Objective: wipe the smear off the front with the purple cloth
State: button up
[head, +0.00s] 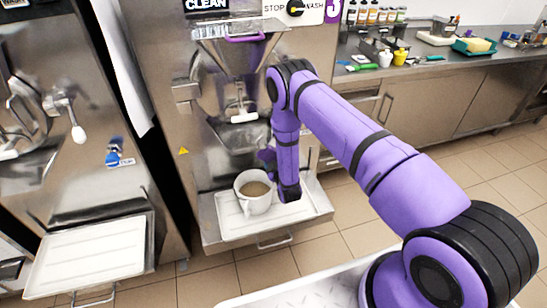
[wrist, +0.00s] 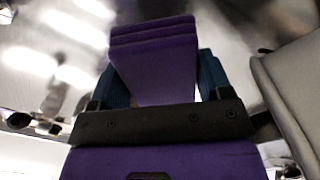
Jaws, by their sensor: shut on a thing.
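My gripper (wrist: 160,88) is shut on the purple cloth (wrist: 153,50), which stands folded between its blue fingers in the wrist view. In the head view my gripper is low at the middle machine's steel front (head: 215,150), and a bit of purple (head: 266,155) shows beside my wrist. The steel front (wrist: 235,45) fills the background of the wrist view, blurred with reflections. I cannot tell whether the cloth touches it. I cannot make out the smear; my arm and the cloth hide part of the front.
A white pail (head: 251,206) with brown contents stands on the drip tray (head: 229,222), just left of my wrist. The spout (head: 241,116) and handle project above. Another freezer (head: 50,130) stands left. A counter (head: 450,62) with bottles and tools is back right.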

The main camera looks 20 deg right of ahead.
jog(key=s, duration=0.3)
dwell(0.5)
dwell(0.4)
